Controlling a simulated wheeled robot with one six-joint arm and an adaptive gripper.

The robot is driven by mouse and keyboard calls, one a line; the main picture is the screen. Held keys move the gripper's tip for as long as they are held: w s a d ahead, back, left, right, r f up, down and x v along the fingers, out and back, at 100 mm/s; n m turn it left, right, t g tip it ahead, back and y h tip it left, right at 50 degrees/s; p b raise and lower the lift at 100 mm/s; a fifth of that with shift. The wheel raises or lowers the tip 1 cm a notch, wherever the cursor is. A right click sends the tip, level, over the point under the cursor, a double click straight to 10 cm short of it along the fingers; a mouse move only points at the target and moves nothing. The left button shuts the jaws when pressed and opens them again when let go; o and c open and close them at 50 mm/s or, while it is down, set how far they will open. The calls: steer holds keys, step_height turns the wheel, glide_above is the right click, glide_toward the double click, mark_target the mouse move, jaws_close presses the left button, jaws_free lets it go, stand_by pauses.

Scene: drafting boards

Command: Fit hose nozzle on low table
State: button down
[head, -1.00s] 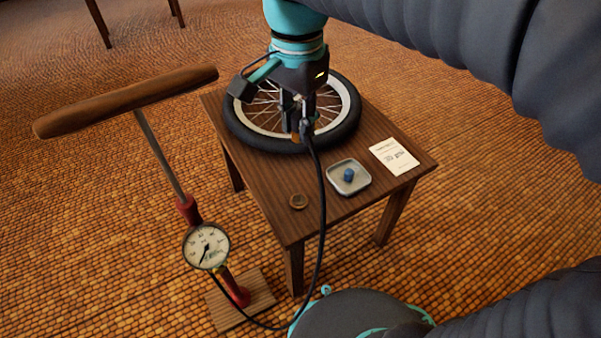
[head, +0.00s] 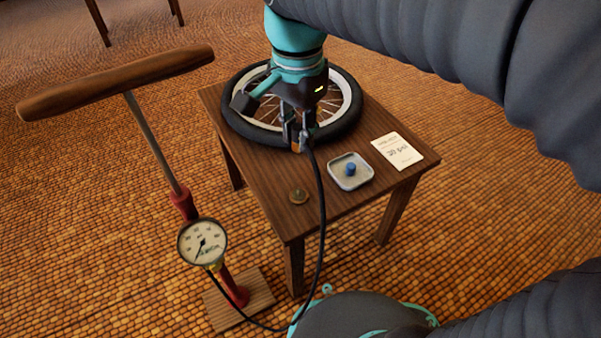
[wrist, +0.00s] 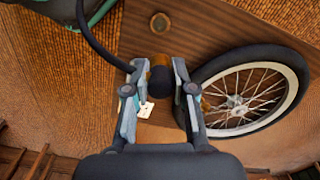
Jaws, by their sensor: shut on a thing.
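My gripper (head: 297,140) is shut on the hose nozzle, a dark, stubby piece with a brass-coloured part, which shows between the fingers in the wrist view (wrist: 160,78). A black hose (head: 321,205) runs from the nozzle down to the floor pump (head: 182,205). The spoked wheel (head: 345,125) with its black tyre lies flat on the low table (head: 255,185). The gripper is at the wheel's near edge; in the wrist view, the tyre (wrist: 215,68) is right of the fingers.
A tray (head: 350,184) holding a blue cap (head: 351,169) stands right of the hose. A card marked 30 psi (head: 398,152) lies farther right. A small round brass-coloured piece (head: 298,196) lies near the table's front corner. The pump's gauge (head: 203,243) stands left of the table.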

mark_target(299, 189)
steer(key=shift+f+b, duration=0.4)
steer(key=shift+f, duration=4.9)
steer(key=shift+f, duration=1.3)
steer(key=c, duration=0.9)
jaws_free()
step_height(299, 189, up, 12)
